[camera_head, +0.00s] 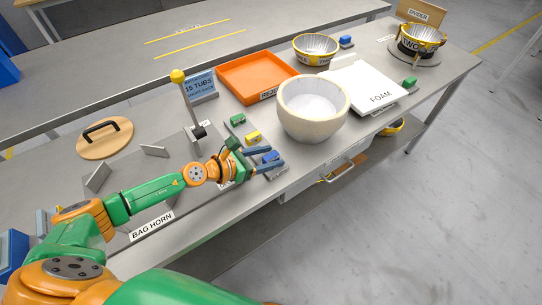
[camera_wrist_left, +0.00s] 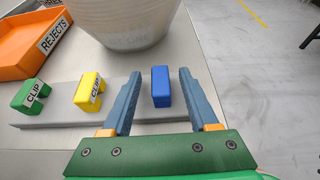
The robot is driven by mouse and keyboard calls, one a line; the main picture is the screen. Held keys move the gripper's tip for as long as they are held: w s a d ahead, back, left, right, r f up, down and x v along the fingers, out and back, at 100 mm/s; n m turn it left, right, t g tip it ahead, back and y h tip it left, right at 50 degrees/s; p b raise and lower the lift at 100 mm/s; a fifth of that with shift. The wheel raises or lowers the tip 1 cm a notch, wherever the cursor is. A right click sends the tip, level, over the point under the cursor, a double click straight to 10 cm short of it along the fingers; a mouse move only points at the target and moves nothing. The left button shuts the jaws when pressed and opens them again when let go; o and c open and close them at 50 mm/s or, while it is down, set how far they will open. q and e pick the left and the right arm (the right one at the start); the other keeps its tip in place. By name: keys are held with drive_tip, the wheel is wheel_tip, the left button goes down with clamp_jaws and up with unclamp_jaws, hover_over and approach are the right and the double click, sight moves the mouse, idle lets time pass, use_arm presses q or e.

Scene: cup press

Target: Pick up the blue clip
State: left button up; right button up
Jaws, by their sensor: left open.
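The blue clip (camera_head: 270,157) stands on a low grey strip near the front edge of the table. In the left wrist view the blue clip (camera_wrist_left: 161,87) is upright between the two fingers, with a gap on each side. My left gripper (camera_head: 276,155) is open around it, and its fingers also show in the left wrist view (camera_wrist_left: 160,74). Neither finger visibly touches the clip. My right gripper is not in view.
A yellow clip (camera_wrist_left: 89,91) and a green clip (camera_wrist_left: 30,95) stand left on the same strip (camera_wrist_left: 62,117). A large pale bowl (camera_head: 312,118) is just beyond. An orange rejects tray (camera_head: 235,72) and a white foam board (camera_head: 375,84) lie further back.

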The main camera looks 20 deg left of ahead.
use_arm(q)
drive_tip(key=shift+s+r, duration=0.1)
drive_tip(key=shift+s, duration=0.05)
clamp_jaws()
